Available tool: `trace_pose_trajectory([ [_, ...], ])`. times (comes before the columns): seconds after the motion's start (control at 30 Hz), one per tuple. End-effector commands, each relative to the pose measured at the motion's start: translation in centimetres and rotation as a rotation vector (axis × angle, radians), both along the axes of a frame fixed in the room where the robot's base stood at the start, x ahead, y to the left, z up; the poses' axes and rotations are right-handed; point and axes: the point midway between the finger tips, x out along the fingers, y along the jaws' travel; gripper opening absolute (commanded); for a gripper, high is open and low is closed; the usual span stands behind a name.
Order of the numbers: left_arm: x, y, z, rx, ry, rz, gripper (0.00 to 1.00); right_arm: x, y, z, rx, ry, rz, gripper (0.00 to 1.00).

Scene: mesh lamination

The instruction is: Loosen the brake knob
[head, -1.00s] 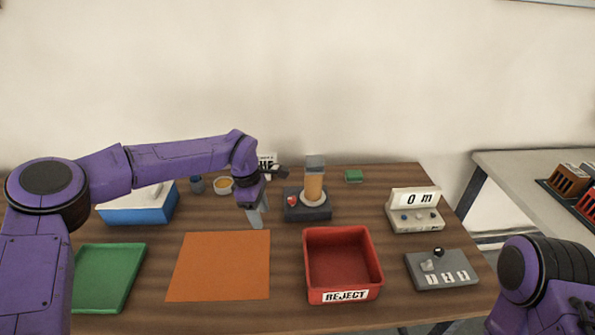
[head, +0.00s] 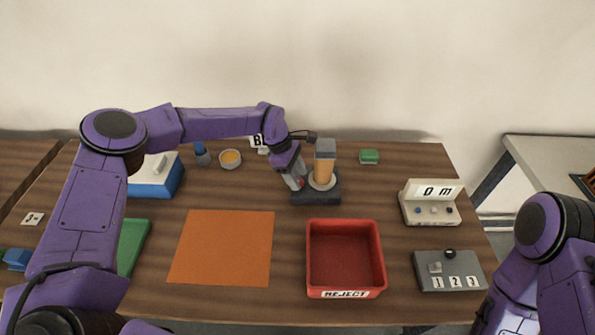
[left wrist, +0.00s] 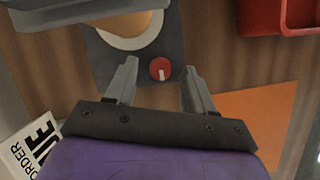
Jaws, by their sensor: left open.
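The brake knob (left wrist: 161,69) is a small red round knob with a white mark, on the dark base of a device (head: 316,197) that carries an orange spool (head: 323,168) under a grey block. In the left wrist view the knob lies between and just beyond the two fingertips of my left gripper (left wrist: 157,75). The gripper is open, and I see no finger touching the knob. In the head view my left gripper (head: 294,178) is at the left side of the device and largely covers the knob. My right gripper is out of view; only part of my right arm shows.
A red REJECT bin (head: 345,292) stands in front of the device, with an orange sheet (head: 222,247) to its left. A meter box (head: 430,204) and a switch box (head: 449,270) are on the right.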

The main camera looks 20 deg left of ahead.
Motion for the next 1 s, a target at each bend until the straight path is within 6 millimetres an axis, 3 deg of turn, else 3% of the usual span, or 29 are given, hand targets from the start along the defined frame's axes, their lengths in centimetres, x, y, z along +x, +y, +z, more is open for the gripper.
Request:
trace_pose_trajectory([
  [0.33,0.0,-0.3,-0.8,0.001,-0.001,0.0,0.53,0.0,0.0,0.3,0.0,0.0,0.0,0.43],
  [0.5,-0.1,-0.3,-0.8,0.001,0.0,0.001,0.0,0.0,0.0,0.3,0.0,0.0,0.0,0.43],
  [0.77,-0.1,-0.3,-1.0,0.001,0.001,0.01,0.0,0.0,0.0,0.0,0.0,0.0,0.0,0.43],
  [1.0,-0.2,-0.2,-1.3,0.001,0.002,0.097,0.0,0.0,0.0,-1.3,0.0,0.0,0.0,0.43],
])
